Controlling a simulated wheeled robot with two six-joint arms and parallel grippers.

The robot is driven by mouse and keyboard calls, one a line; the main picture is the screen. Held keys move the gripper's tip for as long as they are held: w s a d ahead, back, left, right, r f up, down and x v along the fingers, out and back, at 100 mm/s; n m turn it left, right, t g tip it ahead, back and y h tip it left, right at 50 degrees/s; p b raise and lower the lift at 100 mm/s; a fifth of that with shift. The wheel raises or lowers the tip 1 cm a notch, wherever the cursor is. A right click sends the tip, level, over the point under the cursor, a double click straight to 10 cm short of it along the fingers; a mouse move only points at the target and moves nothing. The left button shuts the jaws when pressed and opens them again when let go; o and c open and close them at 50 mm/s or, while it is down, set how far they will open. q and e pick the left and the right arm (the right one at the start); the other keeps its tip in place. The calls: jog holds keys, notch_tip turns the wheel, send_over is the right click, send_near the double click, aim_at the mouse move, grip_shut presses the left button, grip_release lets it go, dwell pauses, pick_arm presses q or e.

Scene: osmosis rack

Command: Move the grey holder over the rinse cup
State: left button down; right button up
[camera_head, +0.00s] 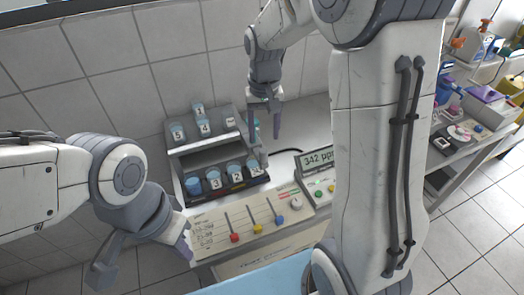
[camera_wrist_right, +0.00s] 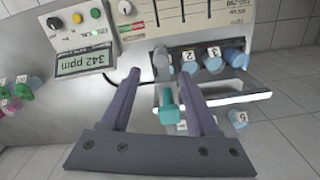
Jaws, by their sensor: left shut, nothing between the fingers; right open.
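A grey rounded piece (camera_wrist_right: 161,60), which looks like the grey holder, shows between my right gripper's fingertips (camera_wrist_right: 160,76) in the right wrist view, with a teal block (camera_wrist_right: 168,106) nearer the palm. In the head view my right gripper (camera_head: 265,122) points down at the rack's right end, beside the grey piece (camera_head: 260,154). Its fingers are apart; contact cannot be told. Several blue cups stand in the front row, some numbered; an unlabelled blue cup (camera_head: 193,187) is at its left end. Which is the rinse cup is unclear. My left gripper (camera_head: 184,246) is shut and empty, left of the slider panel.
The stepped grey rack (camera_head: 187,151) has numbered cups on its upper level. In front is a panel with coloured sliders (camera_head: 250,222); right of it a meter (camera_head: 318,162) reads 342 ppm. A cluttered bench (camera_head: 458,155) stands far right. The tiled wall is behind.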

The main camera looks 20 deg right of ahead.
aim_at(263, 150)
notch_tip(263, 150, down, 8)
jog(key=shift+f+p, duration=0.2)
jog(key=shift+p, duration=0.3)
grip_shut()
dwell(1.2)
